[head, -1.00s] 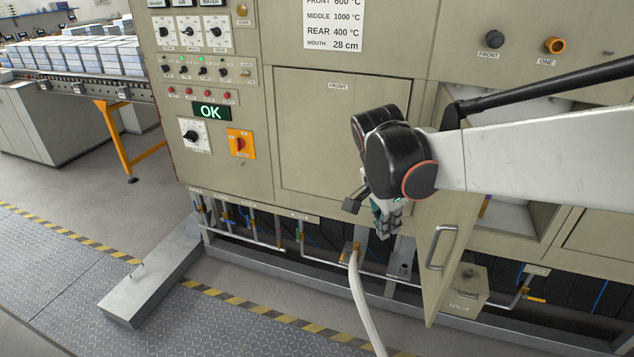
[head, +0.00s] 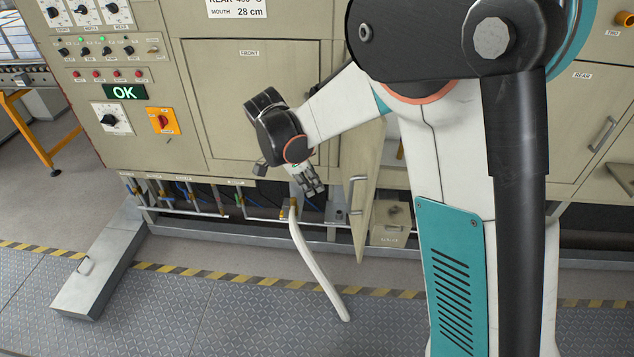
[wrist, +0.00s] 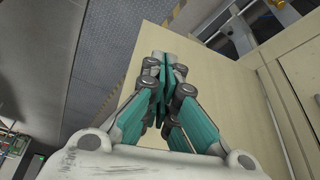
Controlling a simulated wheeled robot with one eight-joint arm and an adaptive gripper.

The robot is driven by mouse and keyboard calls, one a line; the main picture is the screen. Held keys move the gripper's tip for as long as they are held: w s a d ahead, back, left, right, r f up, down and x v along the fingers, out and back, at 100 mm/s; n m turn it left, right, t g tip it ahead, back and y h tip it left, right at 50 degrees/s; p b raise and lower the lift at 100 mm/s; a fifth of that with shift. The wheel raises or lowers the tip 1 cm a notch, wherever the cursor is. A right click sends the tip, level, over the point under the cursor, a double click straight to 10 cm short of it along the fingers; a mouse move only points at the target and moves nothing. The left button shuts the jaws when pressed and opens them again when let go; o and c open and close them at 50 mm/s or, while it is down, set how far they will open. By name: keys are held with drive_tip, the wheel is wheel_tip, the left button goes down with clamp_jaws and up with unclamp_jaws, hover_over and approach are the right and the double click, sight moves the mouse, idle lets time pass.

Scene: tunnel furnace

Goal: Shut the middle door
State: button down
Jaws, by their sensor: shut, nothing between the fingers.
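In the wrist view the shut fingers (wrist: 163,75) lie in front of a beige panel, which seems to be the door (wrist: 215,80). I cannot tell whether they touch it. My arm hides most of the middle opening in the head view.
The closed front door (head: 250,110) is to the left, beside a control panel with a green OK display (head: 124,92). A pale hose (head: 318,265) runs down to the floor. A grey metal box (head: 98,265) lies at the left. The rear door (head: 590,120) is at the right.

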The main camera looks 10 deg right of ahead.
drive_tip(key=d+f+b, duration=0.2)
drive_tip(key=d+f, duration=0.4)
drive_tip(key=shift+w+d+f, duration=0.2)
drive_tip(key=shift+d+f, duration=0.05)
drive_tip(key=shift+d, duration=0.05)
